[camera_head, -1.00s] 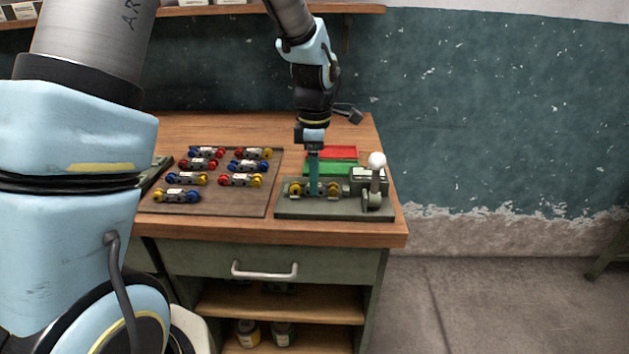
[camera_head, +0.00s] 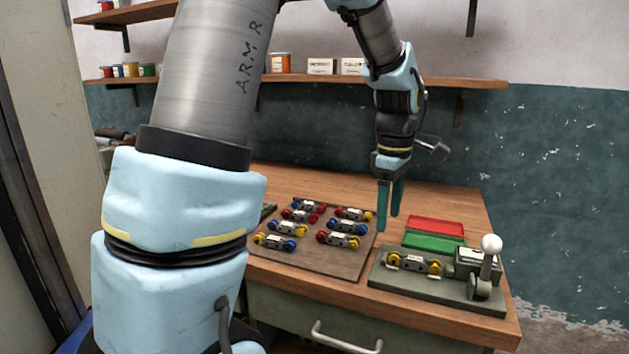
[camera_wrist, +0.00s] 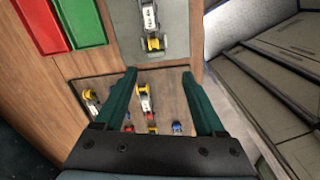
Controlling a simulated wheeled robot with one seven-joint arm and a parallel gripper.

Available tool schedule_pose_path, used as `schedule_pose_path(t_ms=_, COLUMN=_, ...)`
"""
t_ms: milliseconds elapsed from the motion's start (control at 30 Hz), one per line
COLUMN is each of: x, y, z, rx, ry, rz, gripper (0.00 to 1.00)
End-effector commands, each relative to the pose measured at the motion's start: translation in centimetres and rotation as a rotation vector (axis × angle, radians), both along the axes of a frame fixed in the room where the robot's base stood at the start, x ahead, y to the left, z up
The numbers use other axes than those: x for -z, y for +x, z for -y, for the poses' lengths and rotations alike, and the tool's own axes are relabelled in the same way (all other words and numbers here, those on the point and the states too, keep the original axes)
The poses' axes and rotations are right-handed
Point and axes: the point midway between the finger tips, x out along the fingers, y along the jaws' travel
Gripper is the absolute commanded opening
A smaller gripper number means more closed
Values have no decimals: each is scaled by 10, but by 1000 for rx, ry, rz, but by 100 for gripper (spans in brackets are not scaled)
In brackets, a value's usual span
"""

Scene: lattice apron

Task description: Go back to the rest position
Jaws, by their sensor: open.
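My gripper (camera_head: 390,222) is open and empty, raised above the bench between the board of parts and the green fixture. It also shows in the wrist view (camera_wrist: 160,74), its teal fingers spread apart with parts visible beyond them. A part with yellow ends (camera_head: 414,263) lies on the green fixture (camera_head: 400,283), to the right of the gripper. It also shows in the wrist view (camera_wrist: 150,20). A lever with a white knob (camera_head: 491,243) stands at the fixture's right end.
A brown board (camera_head: 345,265) holds several parts with red, blue and yellow ends. A red tray (camera_head: 436,226) and a green tray (camera_head: 433,242) lie behind the fixture. A wall shelf (camera_head: 440,82) with cans and boxes runs behind my arm. Bare bench (camera_head: 290,181) lies at the back.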

Motion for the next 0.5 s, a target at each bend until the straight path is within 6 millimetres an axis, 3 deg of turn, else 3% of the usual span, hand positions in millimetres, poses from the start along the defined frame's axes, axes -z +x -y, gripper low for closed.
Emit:
schedule_pose_path(t_ms=33, x=5, y=3, z=-26, rx=60, ry=-1, rz=7, gripper=72)
schedule_pose_path(t_ms=200, x=23, y=1, z=-101, rx=342, ry=2, rz=44, gripper=72)
schedule_pose_path(t_ms=400, x=43, y=-21, z=-179, rx=665, ry=28, rz=88, gripper=72)
schedule_pose_path(t_ms=500, x=51, y=-35, z=-208, rx=802, ry=46, rz=104, gripper=72)
